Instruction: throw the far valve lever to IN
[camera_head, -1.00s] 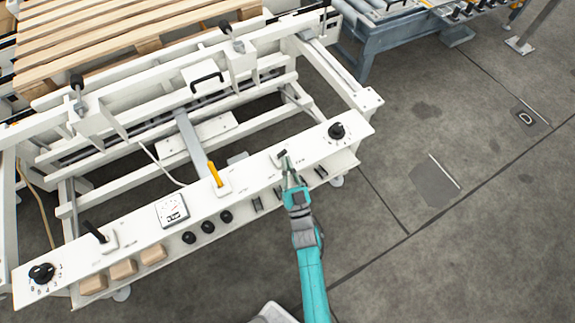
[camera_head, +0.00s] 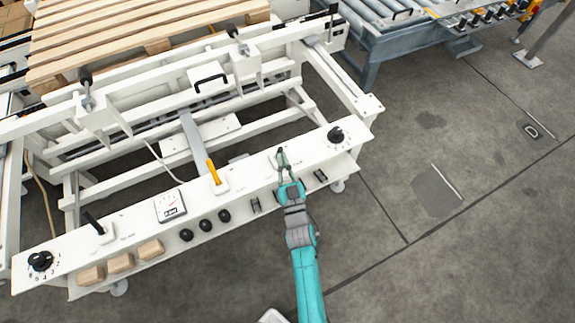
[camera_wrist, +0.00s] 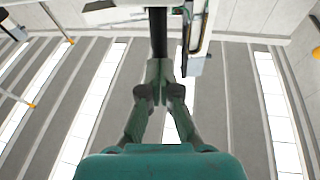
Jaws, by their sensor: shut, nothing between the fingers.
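A long white control panel (camera_head: 130,228) crosses the head view, with a black lever (camera_head: 93,222) at left and a yellow lever (camera_head: 212,172) in the middle. My gripper (camera_head: 281,155) is at the right-hand lever position, its fingers shut and empty. They cover that spot, so the right lever and its setting cannot be made out in the head view. In the wrist view, a dark upright bar (camera_wrist: 158,32), apparently that lever, stands just past my fingertips (camera_wrist: 160,68). Whether they touch it is unclear. The labels are too small to read.
Black knobs sit at the panel's left (camera_head: 40,261) and right (camera_head: 336,135) ends. A gauge (camera_head: 170,206), several black buttons and wooden blocks (camera_head: 120,263) are along it. A white frame (camera_head: 210,85) and pallet (camera_head: 140,35) stand behind. Floor at right is open.

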